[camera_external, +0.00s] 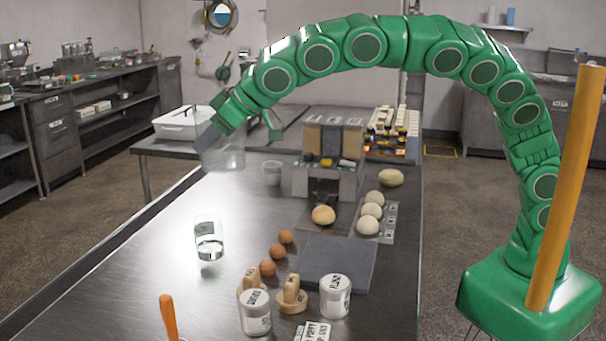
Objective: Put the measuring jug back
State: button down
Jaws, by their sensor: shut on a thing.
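My green arm arches over the steel table from the right, and my gripper (236,132) is above the table's far left part. It is shut on a clear, see-through vessel, which looks like the measuring jug (224,158). The jug hangs below the gripper and appears to be off the table top. Its handle and markings cannot be made out, and the exact grip is partly hidden by the fingers.
A clear glass with liquid (208,240) stands at left centre. A small translucent cup (271,173) stands near the grey block structure (300,182). Dough balls (368,225), eggs (277,251), labelled jars (335,297) and a dark slab (338,262) occupy the right. The left table strip is clear.

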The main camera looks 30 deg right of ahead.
aim_at(243, 126)
jog(key=shift+m+t+h, duration=0.3)
jog(key=shift+m+t, duration=0.1)
jog(key=shift+m, duration=0.1)
jog(key=w+d, duration=0.2)
jog(key=d, duration=0.1)
jog(key=w+d, duration=0.2)
jog(key=d, duration=0.1)
jog(key=w+d, duration=0.2)
jog(key=d, duration=0.2)
jog(key=shift+w+d+f, duration=0.1)
jog(key=shift+w+f, duration=0.15)
jog(key=shift+w, duration=0.05)
jog(key=w+d+f, duration=0.2)
jog(key=d+f, duration=0.6)
jog(key=d, duration=0.1)
jog(key=shift+m, duration=0.3)
jog(key=shift+s+a+x, duration=0.1)
jog(key=shift+a+x, duration=0.05)
jog(key=shift+x, duration=4.55)
jog(key=shift+s+a+x, duration=0.1)
jog(key=shift+a+x, duration=0.1)
jog(key=shift+x, duration=4.5)
jog(key=shift+r, duration=0.1)
